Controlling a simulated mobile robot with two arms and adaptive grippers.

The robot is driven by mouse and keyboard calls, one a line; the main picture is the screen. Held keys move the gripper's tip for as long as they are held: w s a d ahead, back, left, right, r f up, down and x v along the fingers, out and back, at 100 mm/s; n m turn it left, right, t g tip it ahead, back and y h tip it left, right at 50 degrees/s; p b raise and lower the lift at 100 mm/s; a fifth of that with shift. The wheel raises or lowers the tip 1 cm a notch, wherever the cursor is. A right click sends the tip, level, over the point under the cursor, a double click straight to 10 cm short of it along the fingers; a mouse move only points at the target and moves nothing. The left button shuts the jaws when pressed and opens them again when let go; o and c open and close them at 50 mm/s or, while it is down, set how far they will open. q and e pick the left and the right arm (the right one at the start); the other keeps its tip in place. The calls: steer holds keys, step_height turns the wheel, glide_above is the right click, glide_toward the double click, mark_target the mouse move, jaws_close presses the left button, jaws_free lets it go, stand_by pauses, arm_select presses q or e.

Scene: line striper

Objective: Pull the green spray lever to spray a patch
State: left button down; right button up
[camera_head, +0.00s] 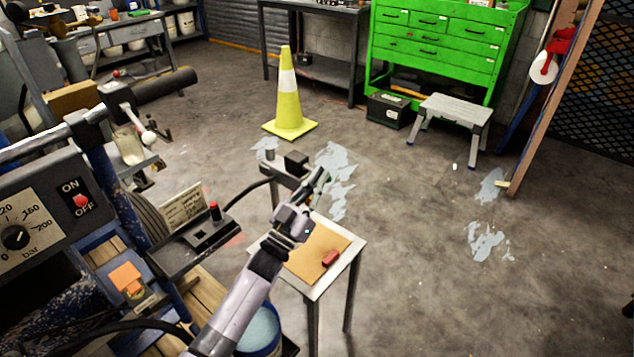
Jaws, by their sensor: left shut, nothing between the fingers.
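The line striper stands at the left, with its grey control box (25,222) showing a bar gauge and a red ON/OFF switch. A handlebar (38,145) runs above the box, and a lever with a white ball knob (148,137) shows beyond it. I cannot make out a green spray lever in this view. My left gripper (318,181) is shut and empty, in front of a dark bracket (292,166) with a black hose, above a small table. It appears apart from the handlebar. My right gripper is not in view.
The small table (318,290) bears a tan board and a red block (329,259). A blue bucket (259,330) is below my left arm. A yellow cone (287,100), a step stool (455,110) and a green cabinet (440,45) stand behind. The right floor is clear.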

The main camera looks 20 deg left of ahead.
arm_select(q)
steer(key=shift+d+f+m+h+b, duration=0.1)
steer(key=shift+f+m+h+b, duration=0.5)
steer(key=shift+f+m, duration=0.35)
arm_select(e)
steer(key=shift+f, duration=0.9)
